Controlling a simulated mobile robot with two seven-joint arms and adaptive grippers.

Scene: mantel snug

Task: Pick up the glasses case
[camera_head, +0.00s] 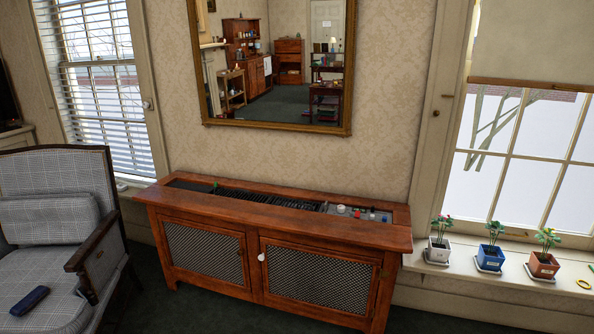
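A small dark blue, elongated object that looks like the glasses case (29,301) lies on the seat of the checked armchair (60,268) at the lower left. It rests at a slant on the seat, in the open, with nothing on top of it. Neither of my grippers is in view.
The armchair's wooden armrest (90,250) stands between the seat and a wooden cabinet (275,271) with mesh doors. Dark carpet shows in front. Several potted plants, including a blue pot (490,258), stand on the right windowsill. A mirror (275,124) hangs above the cabinet.

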